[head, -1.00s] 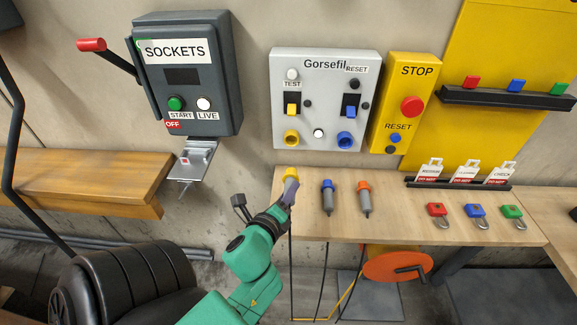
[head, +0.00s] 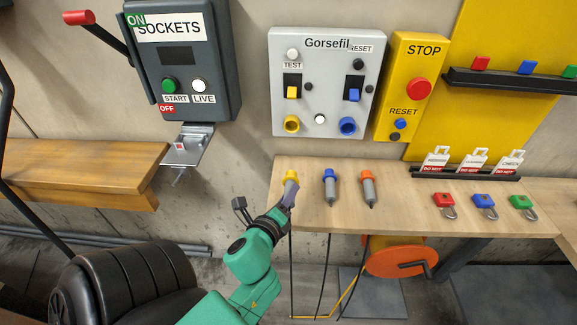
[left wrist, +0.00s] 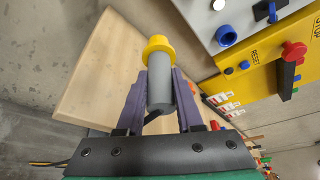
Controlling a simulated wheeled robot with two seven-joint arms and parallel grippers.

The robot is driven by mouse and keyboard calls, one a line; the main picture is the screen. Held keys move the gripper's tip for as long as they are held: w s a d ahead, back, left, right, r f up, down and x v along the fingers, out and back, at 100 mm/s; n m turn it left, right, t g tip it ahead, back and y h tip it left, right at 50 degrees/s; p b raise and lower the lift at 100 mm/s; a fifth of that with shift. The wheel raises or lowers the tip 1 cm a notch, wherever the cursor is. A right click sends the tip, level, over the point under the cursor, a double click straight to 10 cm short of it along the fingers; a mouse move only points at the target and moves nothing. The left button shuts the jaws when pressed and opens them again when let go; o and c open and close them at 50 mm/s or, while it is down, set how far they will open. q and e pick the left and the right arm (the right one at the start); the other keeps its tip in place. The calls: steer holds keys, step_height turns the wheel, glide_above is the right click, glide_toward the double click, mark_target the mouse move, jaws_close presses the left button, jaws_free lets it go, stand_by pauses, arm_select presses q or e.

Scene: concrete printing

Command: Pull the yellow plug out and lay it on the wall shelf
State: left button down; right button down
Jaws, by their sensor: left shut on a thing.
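The yellow plug (head: 291,177) has a yellow head and a grey body. My left gripper (head: 287,194) is shut on its grey body, as the left wrist view also shows for the plug (left wrist: 158,50). In the head view, plug and gripper appear over the left end of the wooden wall shelf (head: 410,215); I cannot tell whether the plug touches it. The yellow socket (head: 291,124) on the grey panel (head: 324,80) has no plug in it. My right gripper is not in view.
A blue plug (head: 330,187) and an orange plug (head: 368,189) lie on the shelf right of my gripper. Red, blue and green padlocks and a tag rack (head: 464,174) are farther right. Another wooden board (head: 80,170) is at the left.

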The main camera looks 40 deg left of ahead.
mark_target(290, 183)
arm_select(q)
steer(key=shift+f, duration=0.5)
steer(key=shift+r, duration=0.1)
steer(key=shift+w+a, duration=0.3)
steer(key=shift+w, duration=0.15)
steer(key=shift+w+a+p, duration=0.85)
steer(key=shift+w+a, duration=0.4)
steer(key=shift+w, duration=0.3)
steer(key=shift+f, duration=0.2)
